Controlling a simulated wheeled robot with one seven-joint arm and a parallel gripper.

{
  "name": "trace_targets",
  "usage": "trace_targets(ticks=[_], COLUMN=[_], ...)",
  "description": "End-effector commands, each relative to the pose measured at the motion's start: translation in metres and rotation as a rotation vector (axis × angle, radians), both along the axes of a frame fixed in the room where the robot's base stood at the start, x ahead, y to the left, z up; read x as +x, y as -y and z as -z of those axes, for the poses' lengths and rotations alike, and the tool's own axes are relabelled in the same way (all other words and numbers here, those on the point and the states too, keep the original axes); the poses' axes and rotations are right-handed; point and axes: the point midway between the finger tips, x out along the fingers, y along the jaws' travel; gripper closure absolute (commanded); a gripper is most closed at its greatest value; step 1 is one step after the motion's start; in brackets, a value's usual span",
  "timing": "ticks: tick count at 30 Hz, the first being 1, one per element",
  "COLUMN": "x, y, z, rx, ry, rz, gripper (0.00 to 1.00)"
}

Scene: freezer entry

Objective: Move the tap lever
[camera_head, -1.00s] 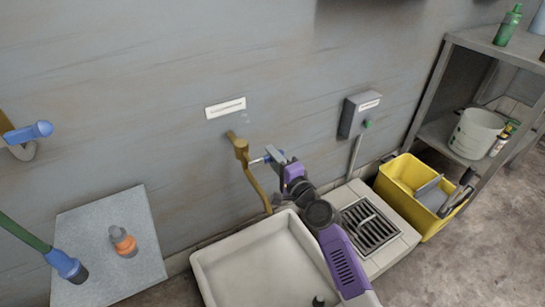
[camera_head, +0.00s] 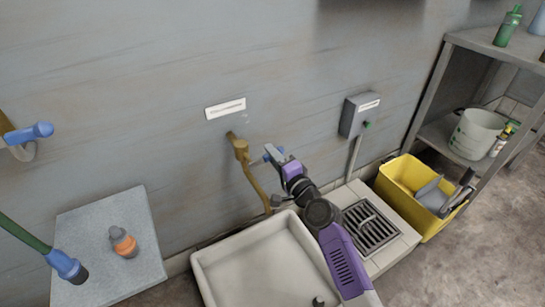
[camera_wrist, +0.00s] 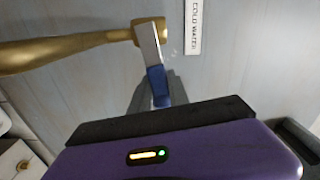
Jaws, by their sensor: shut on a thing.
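The brass tap (camera_head: 241,150) stands out from the grey wall, with its pipe running down towards the basin. In the wrist view, the brass tap (camera_wrist: 70,50) is at upper left, and its lever (camera_wrist: 148,45) is a flat silver bar ending in a blue grip (camera_wrist: 158,86). My gripper (camera_head: 272,155) is just right of the tap, above the back of the basin. In the wrist view, my gripper (camera_wrist: 153,95) is shut on the lever at its blue grip; the fingertips are partly hidden behind my purple wrist housing.
A white basin (camera_head: 205,272) lies below. A "cold water" label (camera_wrist: 194,27) is on the wall. A grey control box (camera_head: 358,115), a floor drain (camera_head: 370,228), a yellow bucket (camera_head: 398,190) and a shelf (camera_head: 490,45) are right. A grey stand (camera_head: 90,225) with bottle is left.

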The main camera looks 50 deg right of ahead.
Motion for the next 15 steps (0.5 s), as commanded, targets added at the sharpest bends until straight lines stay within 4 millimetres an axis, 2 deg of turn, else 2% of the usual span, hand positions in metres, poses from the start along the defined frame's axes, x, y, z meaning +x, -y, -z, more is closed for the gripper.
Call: trace_targets(ticks=[15], x=[0.003], y=[-0.011], z=[-0.026], rx=[-0.429], ry=[-0.125], rz=[-0.002], gripper=[1.0])
